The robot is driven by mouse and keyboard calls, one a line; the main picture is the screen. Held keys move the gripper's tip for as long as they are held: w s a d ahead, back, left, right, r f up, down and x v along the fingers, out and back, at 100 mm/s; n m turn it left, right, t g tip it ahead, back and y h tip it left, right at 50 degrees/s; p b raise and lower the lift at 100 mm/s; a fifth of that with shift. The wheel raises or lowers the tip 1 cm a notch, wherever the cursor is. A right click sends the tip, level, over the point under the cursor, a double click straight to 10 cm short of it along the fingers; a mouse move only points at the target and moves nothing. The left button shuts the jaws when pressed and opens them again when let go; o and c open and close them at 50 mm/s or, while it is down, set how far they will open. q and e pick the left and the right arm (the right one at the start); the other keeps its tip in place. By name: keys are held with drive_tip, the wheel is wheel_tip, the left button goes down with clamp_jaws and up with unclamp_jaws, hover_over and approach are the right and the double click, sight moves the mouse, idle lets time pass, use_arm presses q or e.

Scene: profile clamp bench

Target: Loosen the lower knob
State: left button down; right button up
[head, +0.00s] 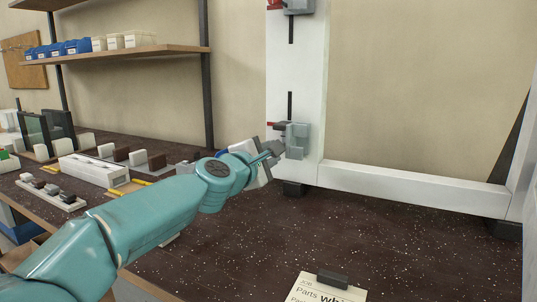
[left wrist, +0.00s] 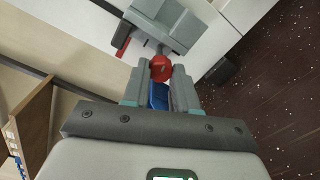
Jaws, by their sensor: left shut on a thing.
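The lower clamp (head: 297,141) is a grey block on the white upright (head: 313,90), below a dark vertical slot. My left gripper (head: 275,148) reaches it from the left. In the left wrist view the red lower knob (left wrist: 161,68) sits between the tips of my left gripper (left wrist: 162,74), which is shut on it. The grey clamp body (left wrist: 172,25) is just beyond the knob, and a small red lever (left wrist: 122,47) sticks out at its side. A blue part (left wrist: 158,96) shows between the fingers. My right gripper is in neither view.
An upper clamp (head: 298,5) is cut off at the top. A white crossbar (head: 410,188) runs right from the upright. A paper card (head: 318,288) with a dark holder lies at the front.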

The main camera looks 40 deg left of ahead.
use_arm(q)
drive_tip(key=c, duration=0.9)
unclamp_jaws()
drive_tip(key=shift+o, duration=0.2)
drive_tip(key=p+v, duration=0.1)
drive_tip(key=v, duration=1.5)
drive_tip(key=shift+p, duration=0.35)
drive_tip(key=shift+s, duration=0.1)
